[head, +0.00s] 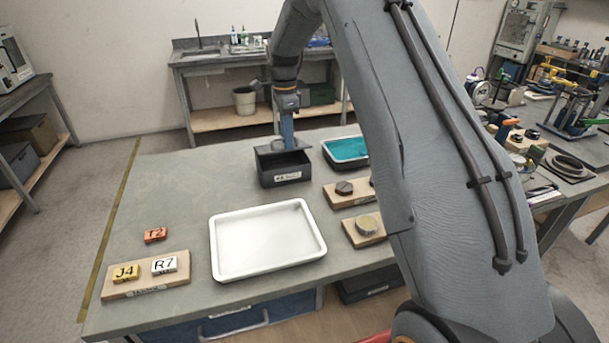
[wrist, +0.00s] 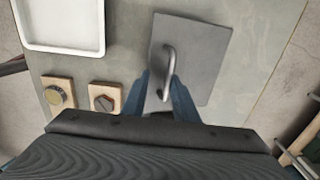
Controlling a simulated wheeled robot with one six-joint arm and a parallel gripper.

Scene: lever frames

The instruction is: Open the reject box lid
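The reject box (head: 285,178) is a dark box with a white label, standing at the far side of the table in the head view. Its lid is a flat grey plate with a bar handle (wrist: 168,62); the lid (wrist: 205,60) fills the middle of the wrist view and hides the box below it. In the head view the lid seems to sit a little above the dark box, but the gap is hard to judge. My gripper (wrist: 161,82) has its blue fingers on either side of the handle, seemingly shut on it. In the head view my gripper (head: 287,132) points down over the box.
A teal-filled tray (head: 347,150) is close to the box's right. A white tray (head: 268,246) and wooden blocks with round and hexagonal pieces (head: 366,225) lie nearer. A board with lettered tiles (head: 145,280) is at front left. The table left of the box is clear.

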